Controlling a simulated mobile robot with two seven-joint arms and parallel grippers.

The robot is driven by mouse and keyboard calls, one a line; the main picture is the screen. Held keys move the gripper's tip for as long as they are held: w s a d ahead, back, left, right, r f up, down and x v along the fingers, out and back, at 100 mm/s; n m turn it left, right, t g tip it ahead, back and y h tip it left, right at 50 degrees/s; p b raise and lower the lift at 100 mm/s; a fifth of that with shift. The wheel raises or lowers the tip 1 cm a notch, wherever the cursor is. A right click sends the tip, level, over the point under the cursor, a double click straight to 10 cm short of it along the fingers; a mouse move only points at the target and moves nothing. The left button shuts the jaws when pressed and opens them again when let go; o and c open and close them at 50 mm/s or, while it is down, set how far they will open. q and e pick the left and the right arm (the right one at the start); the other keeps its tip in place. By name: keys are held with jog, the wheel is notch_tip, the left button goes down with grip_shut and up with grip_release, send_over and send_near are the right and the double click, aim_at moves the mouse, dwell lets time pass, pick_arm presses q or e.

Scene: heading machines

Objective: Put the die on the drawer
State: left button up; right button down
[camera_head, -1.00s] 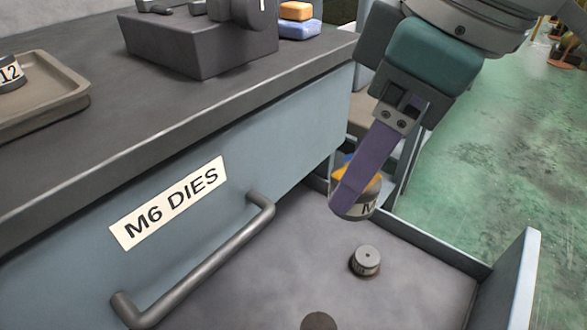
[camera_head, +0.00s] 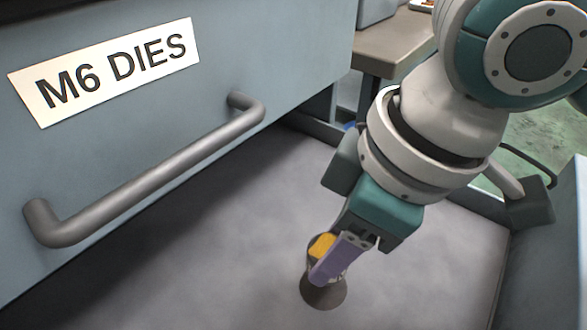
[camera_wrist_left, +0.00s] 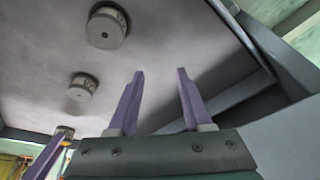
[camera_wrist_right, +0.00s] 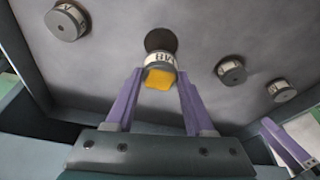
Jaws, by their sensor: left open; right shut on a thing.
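The die (camera_wrist_right: 160,62) has a white-lettered band, seemingly M8 and upside down in the right wrist view, and a yellow end. My right gripper (camera_head: 325,272) is shut on it; in the head view its yellow part (camera_head: 321,246) shows beside the purple finger. It is held over a dark round spot (camera_head: 325,294) on the floor of the open drawer (camera_head: 215,225); whether it touches cannot be told. The spot also shows in the right wrist view (camera_wrist_right: 160,39). My left gripper (camera_wrist_left: 160,75) is open and empty in the left wrist view.
Other dies stand in the drawer: one at upper left (camera_wrist_right: 67,22) and two at right (camera_wrist_right: 230,70) (camera_wrist_right: 281,90) in the right wrist view. A drawer front labelled M6 DIES (camera_head: 110,70), with a bar handle (camera_head: 150,185), overhangs the left side.

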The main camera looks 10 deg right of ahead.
pick_arm(q)
notch_tip(320, 180, down, 3)
jog(key=shift+d+r+b, duration=0.1)
jog(key=shift+b, duration=1.15)
pick_arm(e)
notch_tip(320, 180, down, 5)
pick_arm(q)
jog(key=shift+r, duration=0.15)
pick_arm(e)
jog(key=shift+r, duration=0.1)
jog(key=shift+c, duration=1.4)
grip_release()
pick_arm(q)
notch_tip(320, 180, up, 6)
jog(key=p, duration=0.6)
jog(key=shift+r+p, duration=0.15)
jog(key=shift+p, duration=0.15)
pick_arm(e)
jog(key=v, duration=1.2)
